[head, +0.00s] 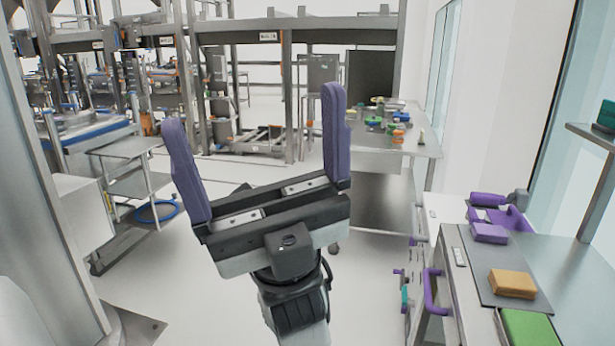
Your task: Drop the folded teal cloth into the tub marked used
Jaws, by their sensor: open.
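My gripper (253,107) is open and empty in the middle of the head view, its two purple fingers spread wide and pointing up. A dark teal-green block-like item (606,114) sits on a small shelf at the right edge, cut off by the frame. It may be the folded teal cloth, but I cannot tell. My gripper is well to its left and apart from it. I see no tub with a readable "used" mark.
A right-hand counter holds an orange folded item (512,283), a purple item (489,232) and a bright green flat item (528,328). A purple handle (433,291) juts from its front. A cluttered metal table (392,145) stands behind. Open floor lies between the benches.

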